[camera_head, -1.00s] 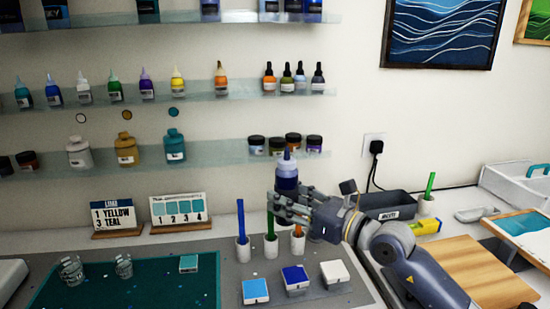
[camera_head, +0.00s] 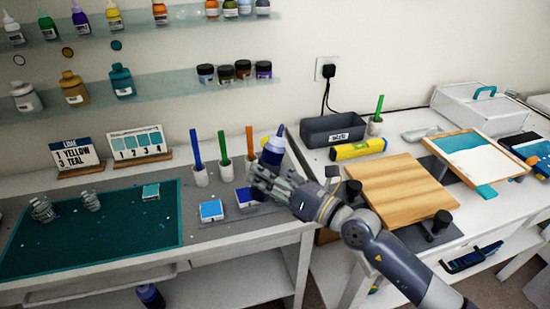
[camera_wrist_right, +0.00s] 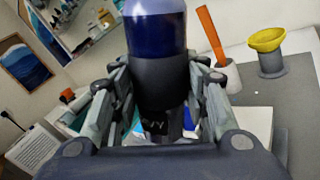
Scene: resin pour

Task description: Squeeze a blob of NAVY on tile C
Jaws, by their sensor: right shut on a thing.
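A light-blue-topped tile (camera_head: 211,210) and a dark-blue-topped tile (camera_head: 246,197) stand just left of the gripper; the gripper partly covers the dark blue one. A white block (camera_wrist_right: 250,122) shows behind the fingers in the right wrist view. No tile letter is legible. My left gripper is out of view.
Three cups with blue, green and orange sticks stand behind the tiles; the green one's cup (camera_head: 225,170) is in the middle. A teal mat (camera_head: 110,225) lies left.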

